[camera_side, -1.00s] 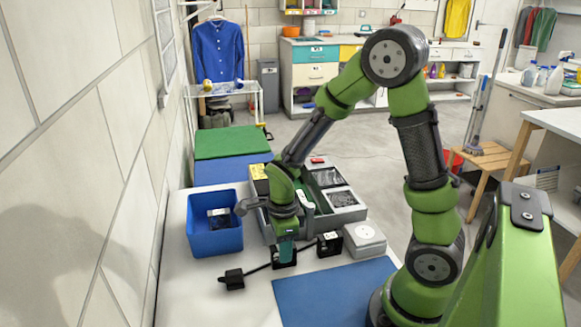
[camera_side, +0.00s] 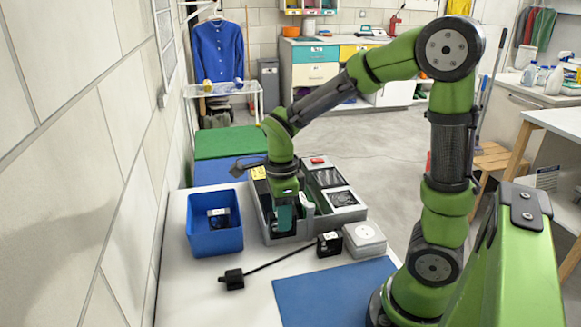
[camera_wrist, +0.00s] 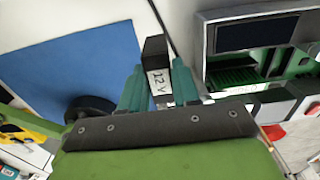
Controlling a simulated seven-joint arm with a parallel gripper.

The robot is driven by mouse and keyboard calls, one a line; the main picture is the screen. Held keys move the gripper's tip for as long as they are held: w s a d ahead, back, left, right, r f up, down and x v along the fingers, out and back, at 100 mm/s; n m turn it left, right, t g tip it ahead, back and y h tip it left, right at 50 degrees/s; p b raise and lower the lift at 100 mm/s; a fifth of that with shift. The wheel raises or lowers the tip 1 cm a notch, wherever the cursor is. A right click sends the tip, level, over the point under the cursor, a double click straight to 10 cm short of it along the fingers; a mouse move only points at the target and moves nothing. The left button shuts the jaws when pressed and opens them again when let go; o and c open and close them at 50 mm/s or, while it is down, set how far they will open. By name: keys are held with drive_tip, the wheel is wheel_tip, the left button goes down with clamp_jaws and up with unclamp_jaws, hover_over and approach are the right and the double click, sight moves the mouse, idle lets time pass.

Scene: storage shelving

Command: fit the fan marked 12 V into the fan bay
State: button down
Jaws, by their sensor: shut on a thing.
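My gripper (camera_side: 284,222) is shut on a black fan. The fan shows in the wrist view (camera_wrist: 154,50) between the teal fingers (camera_wrist: 158,88), its white label reading 12 V. In the side view my gripper hangs over the front left part of the grey equipment case (camera_side: 303,236), and the fan can hardly be made out there. The case also shows at the upper right of the wrist view (camera_wrist: 203,60), with a green board (camera_wrist: 232,74) inside. The fan bay cannot be told apart for certain; my gripper hides part of the case.
A black block with a white label (camera_side: 329,244) stands in front of the case beside a white box (camera_side: 364,240). A black plug (camera_side: 233,279) with a cable lies on the table. A blue bin (camera_side: 215,240) holds a dark labelled item (camera_side: 218,217). A blue mat (camera_side: 330,292) lies front right.

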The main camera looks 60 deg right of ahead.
drive_tip(key=w+d+r, duration=0.1)
drive_tip(key=w+d, duration=0.4)
drive_tip(key=d, duration=0.6)
drive_tip(key=w+d+r, duration=0.1)
drive_tip(key=w+d, duration=0.5)
drive_tip(key=d, duration=0.4)
drive_tip(key=shift+d+f, duration=0.35)
drive_tip(key=shift+f, duration=1.3)
drive_tip(key=shift+d+f, duration=0.35)
drive_tip(key=shift+f, duration=1.3)
drive_tip(key=shift+d+f, duration=0.35)
drive_tip(key=shift+f, duration=1.3)
drive_tip(key=c, duration=0.8)
unclamp_jaws()
drive_tip(key=shift+f, duration=0.15)
